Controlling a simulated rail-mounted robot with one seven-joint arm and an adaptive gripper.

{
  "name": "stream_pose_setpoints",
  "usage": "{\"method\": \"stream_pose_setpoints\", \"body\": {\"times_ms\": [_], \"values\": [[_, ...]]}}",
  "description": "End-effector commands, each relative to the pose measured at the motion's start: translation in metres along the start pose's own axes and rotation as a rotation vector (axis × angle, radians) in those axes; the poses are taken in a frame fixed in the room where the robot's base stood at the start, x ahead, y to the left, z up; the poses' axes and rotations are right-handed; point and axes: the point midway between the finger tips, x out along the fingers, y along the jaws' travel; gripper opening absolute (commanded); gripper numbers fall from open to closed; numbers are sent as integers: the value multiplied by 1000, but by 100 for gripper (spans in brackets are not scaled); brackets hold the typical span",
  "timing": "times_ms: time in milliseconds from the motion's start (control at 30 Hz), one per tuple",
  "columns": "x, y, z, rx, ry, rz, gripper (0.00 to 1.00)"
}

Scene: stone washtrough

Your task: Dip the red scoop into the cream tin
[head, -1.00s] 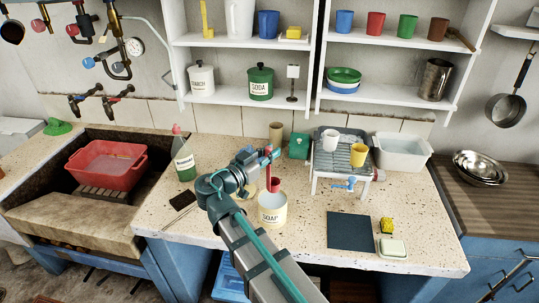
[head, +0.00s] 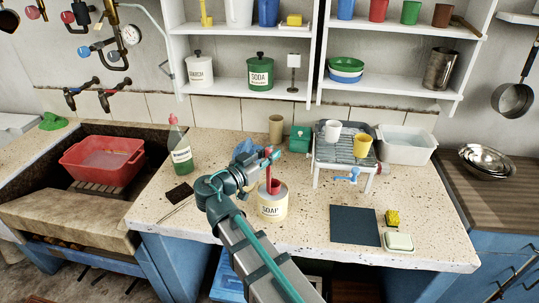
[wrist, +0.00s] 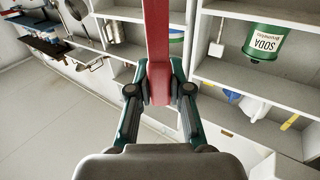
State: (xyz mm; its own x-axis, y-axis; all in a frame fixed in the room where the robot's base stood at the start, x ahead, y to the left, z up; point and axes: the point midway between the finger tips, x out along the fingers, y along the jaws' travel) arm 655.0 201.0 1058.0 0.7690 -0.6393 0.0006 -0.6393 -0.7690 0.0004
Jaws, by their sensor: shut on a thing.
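My gripper (head: 268,156) is shut on the upper part of the red scoop's handle. The red scoop (head: 270,175) hangs upright, with its cup down at the mouth of the cream tin. The cream tin (head: 272,207), labelled SOAP, stands on the speckled counter directly below my gripper. The lower part of the cup is hidden by the tin's front wall, so the scoop appears partly inside it. In the wrist view the red handle (wrist: 157,45) runs between the two fingers of my gripper (wrist: 160,85); the tin is not visible there.
A green bottle (head: 180,150) and a dark brush (head: 180,193) are left of the tin. A rack (head: 325,158) with white and yellow cups stands to the right, near a dark mat (head: 355,225). A red basin (head: 103,160) sits in the trough. Counter in front of the tin is clear.

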Motion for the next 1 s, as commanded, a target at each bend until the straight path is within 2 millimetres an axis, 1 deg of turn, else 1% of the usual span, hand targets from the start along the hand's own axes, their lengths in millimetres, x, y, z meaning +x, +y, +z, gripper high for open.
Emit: {"method": "stream_pose_setpoints", "body": {"times_ms": [33, 100, 800, 1000], "values": [[0, 0, 6, 0, 0, 0, 0], [0, 0, 10, 0, 0, 0, 0], [0, 0, 50, 0, 0, 0, 0], [0, 0, 58, 1, 0, 0, 0]]}}
